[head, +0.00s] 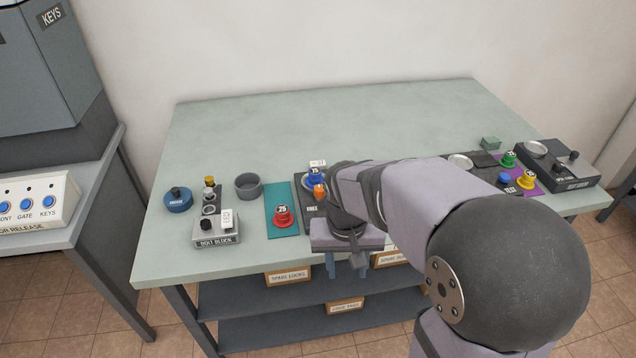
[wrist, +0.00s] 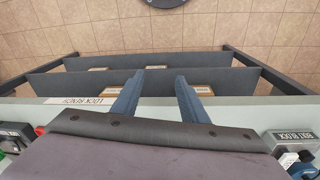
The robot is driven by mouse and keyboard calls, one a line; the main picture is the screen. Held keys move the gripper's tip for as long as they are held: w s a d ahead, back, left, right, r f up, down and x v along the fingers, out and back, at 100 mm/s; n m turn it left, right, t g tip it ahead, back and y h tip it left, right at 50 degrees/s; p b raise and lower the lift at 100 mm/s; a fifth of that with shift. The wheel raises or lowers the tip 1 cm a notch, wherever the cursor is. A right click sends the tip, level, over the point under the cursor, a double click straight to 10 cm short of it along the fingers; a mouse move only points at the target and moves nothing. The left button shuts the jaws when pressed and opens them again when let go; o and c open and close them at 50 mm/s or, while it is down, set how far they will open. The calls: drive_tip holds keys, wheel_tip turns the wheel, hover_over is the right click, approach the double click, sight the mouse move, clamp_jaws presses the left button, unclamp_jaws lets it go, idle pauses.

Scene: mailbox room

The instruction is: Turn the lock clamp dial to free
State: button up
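The lock clamp is a dark plate (head: 309,207) near the front of the green bench top, marked FREE. An orange knob (head: 319,190) stands on it, beside a blue part (head: 315,176) numbered 75 with a white tag above. My arm and gripper hide the right side of the plate, so I cannot tell which mark the dial points at. My gripper (head: 346,267) hangs at the bench's front edge, apart from the knob. In the wrist view its two blue fingers (wrist: 160,76) are spread with nothing between them, over the shelves and floor.
A red knob (head: 283,215) on a teal mat, a grey cup (head: 248,186), the bolt block (head: 215,230) and a blue round tin (head: 178,200) stand left. Green (head: 508,159) and yellow (head: 526,179) knobs and a black device (head: 560,166) stand right. The bench's back is clear.

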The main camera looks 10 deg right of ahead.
sight(320, 188)
drive_tip(key=w+a+r+m+t+h+p, duration=0.1)
drive_tip(key=w+a+r+m, duration=0.15)
drive_tip(key=w+r, duration=0.5)
drive_tip(key=w+a+r+m+t+h, duration=0.15)
drive_tip(key=w+r+m, duration=0.25)
drive_tip(key=w, duration=0.7)
drive_tip(key=shift+p+x, duration=0.3)
drive_tip(key=shift+x, duration=3.2)
drive_tip(key=shift+a, duration=0.15)
clamp_jaws()
